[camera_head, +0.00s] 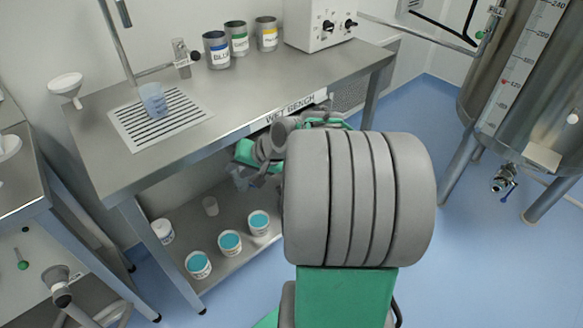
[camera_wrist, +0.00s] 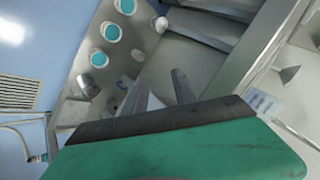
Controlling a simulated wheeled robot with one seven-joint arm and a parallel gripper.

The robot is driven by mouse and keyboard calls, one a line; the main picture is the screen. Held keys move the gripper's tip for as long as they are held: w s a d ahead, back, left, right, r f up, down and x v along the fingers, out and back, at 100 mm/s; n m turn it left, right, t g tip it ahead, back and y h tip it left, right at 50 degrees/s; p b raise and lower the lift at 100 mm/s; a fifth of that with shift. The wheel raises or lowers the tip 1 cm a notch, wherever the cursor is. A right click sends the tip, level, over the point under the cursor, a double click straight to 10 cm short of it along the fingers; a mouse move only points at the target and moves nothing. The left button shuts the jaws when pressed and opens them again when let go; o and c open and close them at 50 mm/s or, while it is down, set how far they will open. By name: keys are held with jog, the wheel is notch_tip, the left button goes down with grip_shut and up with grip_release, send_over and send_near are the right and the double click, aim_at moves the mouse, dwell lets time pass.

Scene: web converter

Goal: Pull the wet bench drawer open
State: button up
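The steel wet bench (camera_head: 175,165) spans the left and middle of the head view. A white "WET BENCH" label (camera_head: 290,108) is on its front edge, and the front edge also shows in the wrist view (camera_wrist: 252,45). The drawer's handle and outline cannot be made out; my arm covers part of the bench front below the label. My gripper (camera_head: 242,180) is just in front of and below the bench edge, left of the label. In the wrist view its two fingers (camera_wrist: 160,76) stand apart with nothing between them.
Tubs with teal contents (camera_head: 229,242) and a small cup (camera_head: 210,205) stand on the lower shelf. A beaker (camera_head: 153,100) stands on the drain grate, with labelled cans (camera_head: 216,50) at the back. A steel tank (camera_head: 520,90) stands right. Blue floor is clear between bench and tank.

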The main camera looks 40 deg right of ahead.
jog(key=s+d+f+m+t+h+b, duration=0.1)
jog(key=d+f+m+t+b, duration=0.15)
jog(key=d, duration=0.45)
jog(key=s+d+f+m+t+h+b, duration=0.1)
jog(key=s+d+m+t+b, duration=0.2)
jog(key=d, duration=0.5)
jog(key=d+f+m+t+b, duration=0.2)
jog(key=d+m, duration=0.3)
jog(key=d, duration=0.2)
jog(key=shift+n, duration=0.25)
jog(key=x, duration=0.8)
jog(key=shift+r+b, duration=0.15)
jog(key=shift+b, duration=0.25)
jog(key=shift+s, duration=0.1)
grip_shut()
